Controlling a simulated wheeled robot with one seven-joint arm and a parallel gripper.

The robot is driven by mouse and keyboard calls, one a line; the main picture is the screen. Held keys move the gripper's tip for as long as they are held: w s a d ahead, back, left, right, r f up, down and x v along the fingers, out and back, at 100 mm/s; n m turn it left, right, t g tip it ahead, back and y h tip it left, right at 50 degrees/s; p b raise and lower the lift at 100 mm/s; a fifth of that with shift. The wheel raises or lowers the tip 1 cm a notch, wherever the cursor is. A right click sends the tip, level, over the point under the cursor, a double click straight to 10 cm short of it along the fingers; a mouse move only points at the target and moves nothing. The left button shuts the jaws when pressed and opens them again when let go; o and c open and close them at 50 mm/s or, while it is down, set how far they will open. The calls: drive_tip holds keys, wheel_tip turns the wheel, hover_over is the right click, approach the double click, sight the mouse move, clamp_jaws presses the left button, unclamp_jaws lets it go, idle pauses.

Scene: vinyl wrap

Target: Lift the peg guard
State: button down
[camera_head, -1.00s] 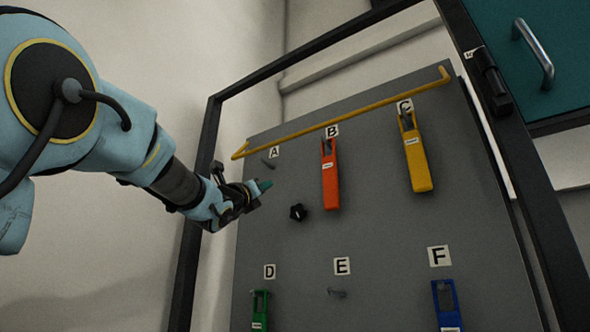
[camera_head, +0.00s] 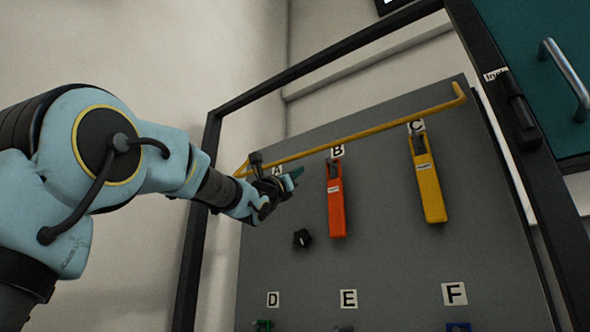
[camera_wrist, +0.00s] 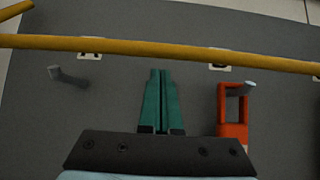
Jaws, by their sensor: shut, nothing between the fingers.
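The peg guard is a long yellow bar (camera_head: 380,130) crossing the top of the grey board, in front of the A, B and C row, with bent ends. In the wrist view the bar (camera_wrist: 150,45) runs across the upper part of the picture. My gripper (camera_head: 298,173) is at the board's upper left, near label A and just below the bar. Its green fingers (camera_wrist: 160,75) are together and empty, their tips a little below the bar in the wrist view. I cannot tell whether they touch it.
A bare peg (camera_wrist: 67,76) is under A. An orange tag (camera_head: 336,205) hangs under B, a yellow tag (camera_head: 428,185) under C. A black knob (camera_head: 302,238) sits below my gripper. A dark frame (camera_head: 205,180) surrounds the grey board (camera_head: 390,255).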

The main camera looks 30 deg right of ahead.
drive_tip(key=shift+s+a+r+p, duration=0.15)
drive_tip(key=shift+s+a+p, duration=0.15)
drive_tip(key=shift+a, duration=0.3)
drive_tip(key=shift+s+a+r+p, duration=0.15)
drive_tip(key=shift+s+a, duration=0.25)
drive_tip(key=shift+a, duration=0.2)
drive_tip(key=shift+s+a, duration=0.1)
